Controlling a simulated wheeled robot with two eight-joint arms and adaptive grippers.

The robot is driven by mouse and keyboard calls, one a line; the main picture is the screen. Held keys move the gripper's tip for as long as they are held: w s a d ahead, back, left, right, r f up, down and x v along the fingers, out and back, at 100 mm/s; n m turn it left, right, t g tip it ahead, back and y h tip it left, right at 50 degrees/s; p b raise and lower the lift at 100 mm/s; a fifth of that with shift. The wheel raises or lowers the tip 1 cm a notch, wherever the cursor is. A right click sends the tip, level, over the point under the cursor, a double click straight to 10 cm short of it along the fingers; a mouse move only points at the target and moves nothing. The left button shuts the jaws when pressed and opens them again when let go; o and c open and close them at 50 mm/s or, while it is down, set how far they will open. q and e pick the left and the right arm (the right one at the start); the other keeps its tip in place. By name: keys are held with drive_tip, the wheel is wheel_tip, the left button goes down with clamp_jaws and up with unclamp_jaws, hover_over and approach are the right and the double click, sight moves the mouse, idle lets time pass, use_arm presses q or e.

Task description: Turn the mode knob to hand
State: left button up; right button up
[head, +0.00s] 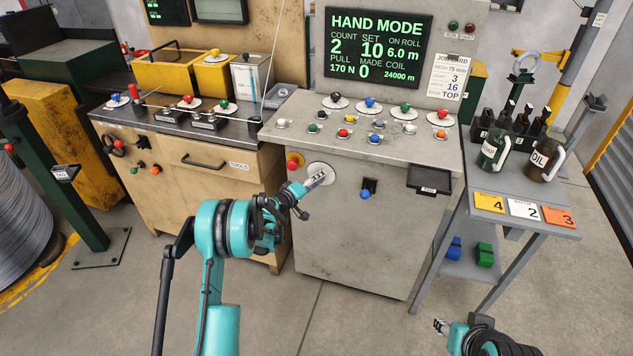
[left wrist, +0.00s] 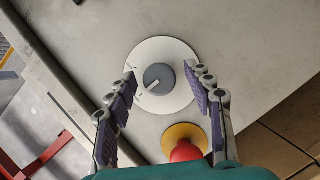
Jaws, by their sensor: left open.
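The mode knob (left wrist: 158,79) is a grey round knob on a white disc (left wrist: 178,50), set in the front of the grey control cabinet. Its white pointer line slants toward the lower left in the left wrist view; the disc's marks are too small to read. My left gripper (left wrist: 161,80) is open, with one purple-padded finger on each side of the knob and gaps showing between. In the head view my left gripper (head: 316,181) is at the disc (head: 320,168) and hides the knob. The screen (head: 378,48) reads HAND MODE. My right gripper (head: 441,326) is low at the right, too small to judge.
A red button on a yellow ring (left wrist: 186,144) sits close beside the disc; it also shows in the head view (head: 293,163). A blue-tipped lever (head: 366,190) and a black tray (head: 429,180) are further right on the cabinet front. A side table (head: 520,225) stands at right.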

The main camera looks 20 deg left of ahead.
use_arm(q)
drive_tip(key=v, duration=1.2)
drive_tip(key=shift+d, duration=0.1)
drive_tip(key=s+d+r+m+g+y, duration=0.1)
drive_tip(key=s+d+r+m+g, duration=0.15)
drive_tip(key=s+d+r, duration=0.35)
drive_tip(key=s+d+r+m+g+y, duration=0.1)
drive_tip(key=s+d+r+m+g, duration=0.15)
drive_tip(key=s+d+r, duration=0.5)
drive_tip(key=s+a+f+m+g+y, duration=0.1)
drive_tip(key=s+f+y, duration=0.1)
drive_tip(key=s, duration=0.9)
drive_tip(key=s+a+f+m+g+y, duration=0.1)
drive_tip(key=s+f+m+y, duration=0.1)
drive_tip(key=s, duration=1)
drive_tip(key=shift+s+a+g, duration=0.15)
drive_tip(key=shift+a+g, duration=0.1)
drive_tip(key=shift+g, duration=0.05)
